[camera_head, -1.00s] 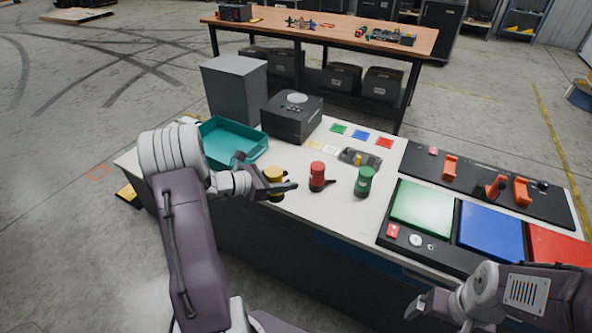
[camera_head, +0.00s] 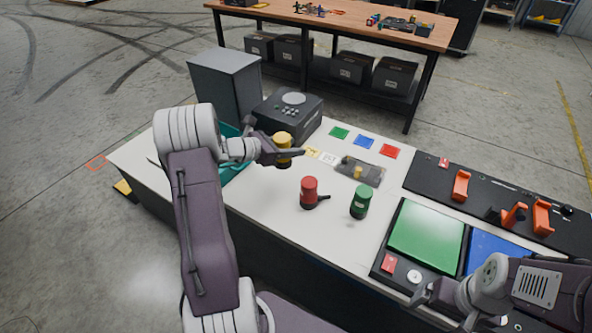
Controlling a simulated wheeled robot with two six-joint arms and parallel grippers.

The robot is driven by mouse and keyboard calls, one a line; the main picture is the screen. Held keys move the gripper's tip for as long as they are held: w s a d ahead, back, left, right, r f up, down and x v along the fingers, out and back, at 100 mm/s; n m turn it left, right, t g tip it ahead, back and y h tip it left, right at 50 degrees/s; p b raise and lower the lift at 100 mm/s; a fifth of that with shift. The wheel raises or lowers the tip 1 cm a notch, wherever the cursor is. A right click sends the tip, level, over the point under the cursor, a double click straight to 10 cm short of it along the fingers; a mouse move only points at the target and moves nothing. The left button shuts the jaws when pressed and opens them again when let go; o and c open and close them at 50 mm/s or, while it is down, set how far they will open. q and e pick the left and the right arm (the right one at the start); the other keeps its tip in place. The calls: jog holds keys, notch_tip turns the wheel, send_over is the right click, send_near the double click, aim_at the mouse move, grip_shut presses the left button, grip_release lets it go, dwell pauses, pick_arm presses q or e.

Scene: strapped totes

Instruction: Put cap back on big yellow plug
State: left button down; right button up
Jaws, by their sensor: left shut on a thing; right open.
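A big yellow plug (camera_head: 283,141) with a dark lower part is held in my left gripper (camera_head: 284,154), whose fingers are shut around its sides. It appears in front of the dark box, near the yellow square; whether it is clear of the table is hard to tell. A small yellow piece (camera_head: 357,172) stands on a dark grey plate (camera_head: 372,176) at the table's back; it is too small to tell if it is the cap. My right gripper (camera_head: 424,293) is open and empty at lower right, near the black panel's front edge.
A red plug (camera_head: 309,190) and a green plug (camera_head: 360,202) stand mid-table. A teal bin (camera_head: 232,172) is partly hidden behind my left arm. A dark box (camera_head: 290,109) stands behind. Coloured pads and orange handles (camera_head: 461,186) fill the right side.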

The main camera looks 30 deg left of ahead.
pick_arm(q)
jog(key=shift+s+r, duration=0.15)
jog(key=shift+r, duration=0.05)
jog(key=f, duration=0.6)
jog(key=shift+w+f, duration=0.25)
jog(key=shift+w, duration=0.05)
jog(key=shift+s, duration=0.15)
jog(key=shift+f+b, duration=0.3)
jog(key=shift+f, duration=1.55)
